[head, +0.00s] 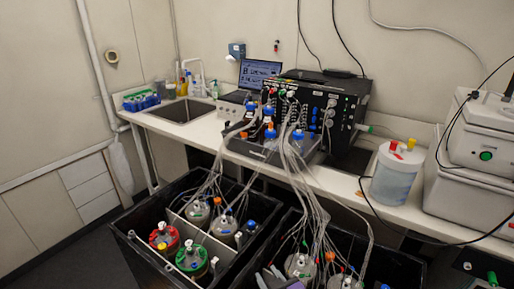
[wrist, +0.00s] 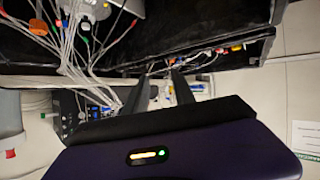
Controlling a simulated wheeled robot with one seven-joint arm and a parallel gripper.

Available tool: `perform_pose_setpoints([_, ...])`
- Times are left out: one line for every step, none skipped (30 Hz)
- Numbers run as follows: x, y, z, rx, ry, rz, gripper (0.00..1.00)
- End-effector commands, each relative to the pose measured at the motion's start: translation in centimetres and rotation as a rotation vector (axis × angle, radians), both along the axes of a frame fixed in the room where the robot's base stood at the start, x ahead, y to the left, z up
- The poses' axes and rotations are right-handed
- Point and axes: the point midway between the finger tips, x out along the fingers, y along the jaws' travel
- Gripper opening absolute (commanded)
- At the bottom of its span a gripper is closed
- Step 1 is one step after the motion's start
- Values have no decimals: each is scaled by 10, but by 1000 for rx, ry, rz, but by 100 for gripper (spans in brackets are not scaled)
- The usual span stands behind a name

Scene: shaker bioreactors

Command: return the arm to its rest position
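My gripper (wrist: 160,73) shows in the wrist view, with its dark purple body across the bottom. Its two dark fingers stand apart, and nothing is seen held between them. Beyond the fingers are the edge of a black tub (wrist: 215,62) and pale tubing (wrist: 85,50). In the head view I cannot make out the gripper clearly; a small purple-grey shape at the bottom edge may be part of my arm.
Two black tubs, left (head: 128,243) and right (head: 398,262), hold capped vessels. Tubes run up to a black control unit (head: 345,95) on the white bench (head: 215,132). A clear container (head: 393,178) and grey boxes (head: 470,185) stand at right. Floor shows at left.

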Motion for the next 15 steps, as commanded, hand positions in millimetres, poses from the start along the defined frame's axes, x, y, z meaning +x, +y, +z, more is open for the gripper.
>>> perform_pose_setpoints([-19, -11, -2, 33, -34, -27, 31])
perform_pose_setpoints([-28, -17, 1, 51, -59, -40, 31])
perform_pose_setpoints([-42, -25, 3, 76, -87, -59, 31])
perform_pose_setpoints([-52, -31, 6, 93, -110, -72, 31])
perform_pose_setpoints([-62, -37, 9, 109, -131, -85, 31])
perform_pose_setpoints([-76, -44, 13, 130, -158, -101, 31])
perform_pose_setpoints([-87, -50, 17, 144, -177, -112, 31])
perform_pose_setpoints([-98, -56, 20, 159, -195, -124, 31])
perform_pose_setpoints([-112, -64, 25, 177, -220, -139, 31])
perform_pose_setpoints([-124, -70, 29, 188, -237, -151, 31])
perform_pose_setpoints([-135, -76, 33, 199, -253, -162, 31])
perform_pose_setpoints([-150, -83, 39, 214, -274, -176, 31])
perform_pose_setpoints([-161, -88, 43, 222, -289, -184, 31])
perform_pose_setpoints([-173, -94, 48, 231, -303, -194, 31])
perform_pose_setpoints([-188, -100, 54, 242, -319, -207, 31])
